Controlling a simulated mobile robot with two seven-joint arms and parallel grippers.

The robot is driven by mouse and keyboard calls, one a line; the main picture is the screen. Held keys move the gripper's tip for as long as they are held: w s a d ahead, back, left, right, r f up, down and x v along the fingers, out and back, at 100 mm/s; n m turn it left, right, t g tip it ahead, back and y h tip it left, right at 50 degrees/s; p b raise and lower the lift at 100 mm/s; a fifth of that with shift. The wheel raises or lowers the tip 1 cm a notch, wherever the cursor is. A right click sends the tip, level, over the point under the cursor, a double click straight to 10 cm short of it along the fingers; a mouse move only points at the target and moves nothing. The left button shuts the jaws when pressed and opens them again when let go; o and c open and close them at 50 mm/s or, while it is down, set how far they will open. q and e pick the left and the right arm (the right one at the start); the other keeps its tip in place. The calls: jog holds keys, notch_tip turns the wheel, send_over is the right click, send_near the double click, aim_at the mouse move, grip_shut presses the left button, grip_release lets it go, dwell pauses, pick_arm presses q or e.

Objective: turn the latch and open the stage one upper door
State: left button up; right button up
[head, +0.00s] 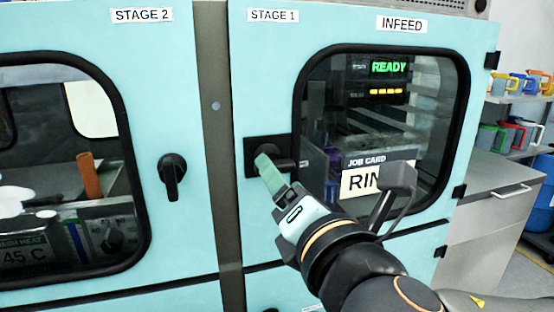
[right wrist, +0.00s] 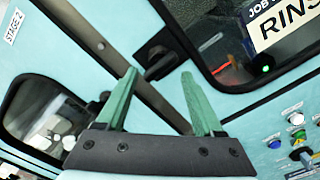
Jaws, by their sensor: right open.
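The stage one upper door (head: 262,80) is pale blue with a black-framed window, and it looks shut. Its black latch (head: 285,164) sits at the door's left edge, partly hidden behind my right gripper in the head view. Its handle seems to lie sideways, pointing right. My right gripper (head: 268,170) has green fingers and is at the latch. In the right wrist view its fingers (right wrist: 160,95) stand apart with nothing between them, and the latch (right wrist: 158,62) shows just beyond the fingertips. I cannot tell whether they touch it. My left gripper is not in view.
The stage two door (head: 150,60) on the left has its own latch (head: 172,177) pointing down. A grey post (head: 215,130) separates the doors. A grey cabinet (head: 490,205) and shelves with coloured jugs (head: 520,83) stand at the right. A control panel (right wrist: 290,150) shows at the wrist view's right.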

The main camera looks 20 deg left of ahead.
aim_at(274, 161)
jog(key=shift+p+x, duration=0.45)
jog(key=shift+x, duration=2.2)
jog(key=shift+c, duration=0.3)
grip_shut()
